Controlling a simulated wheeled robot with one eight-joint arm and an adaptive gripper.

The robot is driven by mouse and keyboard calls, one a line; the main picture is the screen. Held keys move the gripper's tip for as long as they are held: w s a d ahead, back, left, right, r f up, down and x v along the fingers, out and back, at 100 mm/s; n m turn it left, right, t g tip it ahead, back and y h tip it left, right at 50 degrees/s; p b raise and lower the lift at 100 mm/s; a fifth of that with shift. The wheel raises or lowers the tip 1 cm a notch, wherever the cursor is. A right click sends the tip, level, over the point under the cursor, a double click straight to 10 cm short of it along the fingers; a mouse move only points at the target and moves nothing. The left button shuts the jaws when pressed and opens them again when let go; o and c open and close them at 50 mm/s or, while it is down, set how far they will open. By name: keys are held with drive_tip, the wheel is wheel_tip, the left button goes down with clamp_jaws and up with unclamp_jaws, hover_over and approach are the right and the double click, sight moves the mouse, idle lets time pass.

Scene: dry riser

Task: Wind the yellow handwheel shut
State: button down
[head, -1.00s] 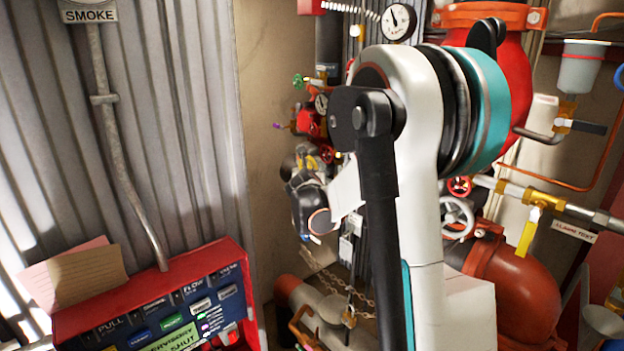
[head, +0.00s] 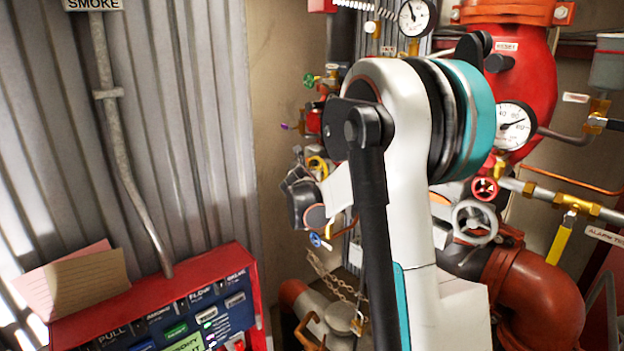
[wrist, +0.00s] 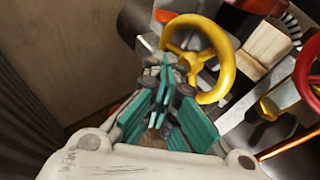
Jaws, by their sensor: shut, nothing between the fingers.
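The yellow handwheel (wrist: 228,75) shows large in the wrist view, a round rim with spokes, above and right of my fingers. In the head view a small yellow curve (head: 318,163) beside my arm looks like part of it; the rest is hidden. My gripper (wrist: 168,78) has teal fingers and is shut with nothing between them. Its tips overlap the lower left of the wheel in the picture. I cannot tell whether they touch it. In the head view my arm hides much of the area around the gripper.
A red handwheel (wrist: 310,72) stands close at the right in the wrist view. The head view shows a grey handwheel (head: 475,222), a yellow lever (head: 561,240), a pressure gauge (head: 514,126), a thick red pipe (head: 540,300) and a red panel box (head: 200,262) at lower left.

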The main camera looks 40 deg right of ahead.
drive_tip(key=s+r, duration=0.1)
drive_tip(key=s+r+p, duration=0.1)
drive_tip(key=s, duration=0.1)
drive_tip(key=s+r+p, duration=0.1)
drive_tip(key=r, duration=0.1)
drive_tip(key=shift+s+d, duration=0.25)
drive_tip(key=shift+d, duration=0.05)
drive_tip(key=shift+s+f+b, duration=0.3)
drive_tip(key=shift+f+b, duration=0.05)
drive_tip(key=shift+b, duration=0.05)
drive_tip(key=shift+a, duration=0.1)
drive_tip(key=a, duration=0.3)
drive_tip(key=shift+s+a, duration=0.15)
drive_tip(key=shift+a, duration=0.2)
